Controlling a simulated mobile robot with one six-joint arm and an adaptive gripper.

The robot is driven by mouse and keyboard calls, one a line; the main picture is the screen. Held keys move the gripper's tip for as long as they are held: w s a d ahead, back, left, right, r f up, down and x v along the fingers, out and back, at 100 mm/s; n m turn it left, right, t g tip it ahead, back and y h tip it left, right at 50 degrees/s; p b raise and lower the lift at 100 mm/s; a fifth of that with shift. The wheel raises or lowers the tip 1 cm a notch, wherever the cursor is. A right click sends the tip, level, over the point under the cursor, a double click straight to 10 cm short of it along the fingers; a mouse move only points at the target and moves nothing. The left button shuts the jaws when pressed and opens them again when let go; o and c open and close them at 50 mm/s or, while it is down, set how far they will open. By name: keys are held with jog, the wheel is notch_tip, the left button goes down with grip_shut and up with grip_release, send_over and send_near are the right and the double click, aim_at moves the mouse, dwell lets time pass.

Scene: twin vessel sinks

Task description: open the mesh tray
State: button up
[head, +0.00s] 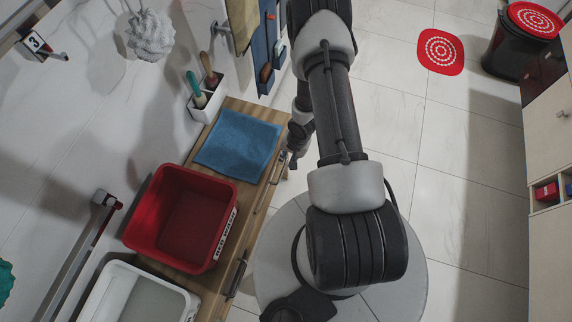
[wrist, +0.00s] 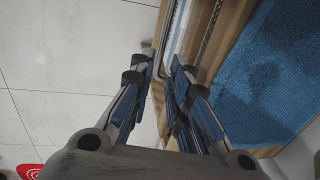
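The mesh tray's front edge seems to show as a narrow strip with a dark dotted line (wrist: 208,32) in the wrist view, under the wooden counter edge. A pale metal bar (wrist: 169,35), apparently its handle, runs along that front. My gripper (wrist: 164,62) has its two fingers apart, one on each side of the bar's near end; I cannot tell whether they touch it. In the head view my gripper (head: 291,160) is small and dark, beside the counter front near the blue cloth. The tray's inside is hidden under the counter.
A blue cloth (head: 238,143) and a red basin (head: 182,217) lie on the wooden counter (head: 245,108). A white basin (head: 135,297) stands at lower left. Another dark handle (head: 236,277) sticks out from the counter front.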

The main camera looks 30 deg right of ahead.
aim_at(285, 164)
jog(key=shift+w+a+f+b, duration=0.1)
jog(key=shift+f+b, duration=0.1)
jog(key=shift+f, duration=0.55)
jog(key=shift+w+a+f+b, duration=0.15)
jog(key=shift+f+b, duration=0.1)
jog(key=shift+f, duration=0.45)
jog(key=shift+w+a+f+b, duration=0.1)
jog(key=shift+f+b, duration=0.1)
jog(key=shift+f, duration=0.55)
grip_shut()
jog(key=shift+d, duration=0.1)
